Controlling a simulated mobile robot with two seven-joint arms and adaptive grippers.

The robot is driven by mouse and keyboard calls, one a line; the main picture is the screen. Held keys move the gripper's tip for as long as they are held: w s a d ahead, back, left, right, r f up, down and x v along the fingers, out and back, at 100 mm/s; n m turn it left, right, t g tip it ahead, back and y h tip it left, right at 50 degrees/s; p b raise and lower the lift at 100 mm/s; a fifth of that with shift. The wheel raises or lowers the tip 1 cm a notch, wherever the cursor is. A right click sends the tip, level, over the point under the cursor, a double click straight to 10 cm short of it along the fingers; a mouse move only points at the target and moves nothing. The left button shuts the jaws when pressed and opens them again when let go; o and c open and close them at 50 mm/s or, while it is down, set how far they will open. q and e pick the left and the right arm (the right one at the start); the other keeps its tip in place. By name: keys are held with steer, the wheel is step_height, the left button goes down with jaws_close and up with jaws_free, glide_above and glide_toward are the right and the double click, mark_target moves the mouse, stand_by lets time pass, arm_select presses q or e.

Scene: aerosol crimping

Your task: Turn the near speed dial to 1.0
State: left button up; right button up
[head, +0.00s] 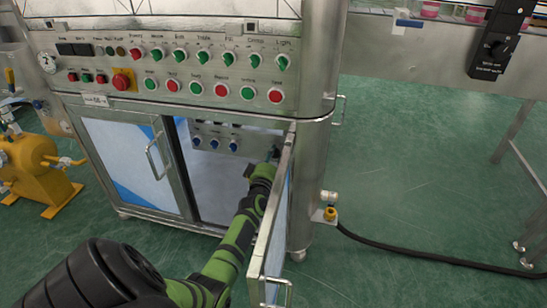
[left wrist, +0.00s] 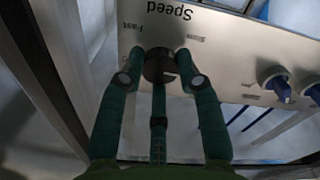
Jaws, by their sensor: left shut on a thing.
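The speed dial (left wrist: 158,66) is a black round knob on a grey metal panel (left wrist: 222,55) inside the cabinet. In the left wrist view the panel's label "Speed" reads upside down, with smaller "Fast" and "Slow" marks by the dial. My left gripper (left wrist: 160,65) is shut on the dial, one green finger on each side. In the head view my left gripper (head: 272,156) reaches into the cabinet at the panel's right end; the dial is hidden there. The dial's exact setting cannot be read. My right gripper is not in view.
The open cabinet door (head: 272,225) stands close on the right of my left arm. Blue knobs (head: 213,143) sit left of the gripper on the panel. The left door (head: 130,160) is shut. A black box with a dial (head: 497,46) hangs on the conveyor at right.

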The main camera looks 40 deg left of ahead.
arm_select(q)
steer(key=shift+a+r, duration=0.35)
steer(key=shift+r, duration=0.25)
steer(key=o, duration=1)
steer(key=shift+o, duration=0.7)
steer(key=shift+d+f, duration=0.1)
steer(key=shift+f, duration=0.15)
steer(key=v, duration=1.2)
steer(key=shift+s, duration=0.1)
